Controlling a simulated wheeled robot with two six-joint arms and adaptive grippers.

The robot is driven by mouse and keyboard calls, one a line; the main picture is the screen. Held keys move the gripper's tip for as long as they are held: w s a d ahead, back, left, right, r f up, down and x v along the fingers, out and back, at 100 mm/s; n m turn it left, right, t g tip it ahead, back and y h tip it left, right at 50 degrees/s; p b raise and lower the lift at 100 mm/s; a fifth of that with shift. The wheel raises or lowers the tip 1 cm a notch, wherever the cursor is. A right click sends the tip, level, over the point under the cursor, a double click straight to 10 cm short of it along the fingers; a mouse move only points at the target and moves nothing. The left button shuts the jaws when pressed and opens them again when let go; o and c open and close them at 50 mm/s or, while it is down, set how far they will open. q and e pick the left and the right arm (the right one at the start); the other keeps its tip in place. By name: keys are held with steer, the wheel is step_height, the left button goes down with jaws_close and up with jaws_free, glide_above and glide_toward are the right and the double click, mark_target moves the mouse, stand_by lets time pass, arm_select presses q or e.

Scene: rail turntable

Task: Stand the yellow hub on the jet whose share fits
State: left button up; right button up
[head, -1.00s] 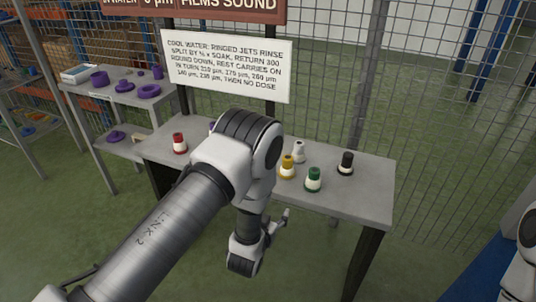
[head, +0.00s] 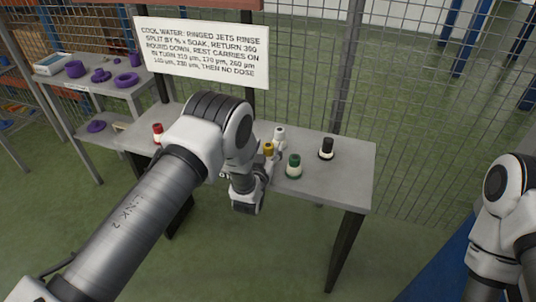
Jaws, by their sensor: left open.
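The yellow hub (head: 268,148) stands on the grey table (head: 340,187). My left gripper (head: 267,170) is open at the table's front edge, close to the hub's near side; I cannot tell whether it touches. My left arm hides part of the table's left half. Other hubs with pale lower parts stand there: red (head: 158,133) at left, white (head: 279,136) behind the yellow one, green (head: 294,166) to its right, black (head: 326,148) farther right. I cannot pick out the jets for certain. Only links of my right arm show at the right edge.
A white sign (head: 203,52) about ringed jets, split, rounding down and several µm sizes hangs behind the table. A wire fence (head: 420,130) runs behind. A side table (head: 108,88) at the left holds several purple pieces. The table's right end is clear.

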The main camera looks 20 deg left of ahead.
arm_select(q)
steer(key=shift+s, duration=0.1)
steer(key=shift+c, duration=1.3)
jaws_close()
steer(key=s, duration=1.7)
step_height(320, 180, up, 9)
steer(key=d+h+p, duration=0.1)
steer(key=p, duration=0.4)
steer(key=shift+m, duration=0.3)
steer(key=shift+w, duration=0.1)
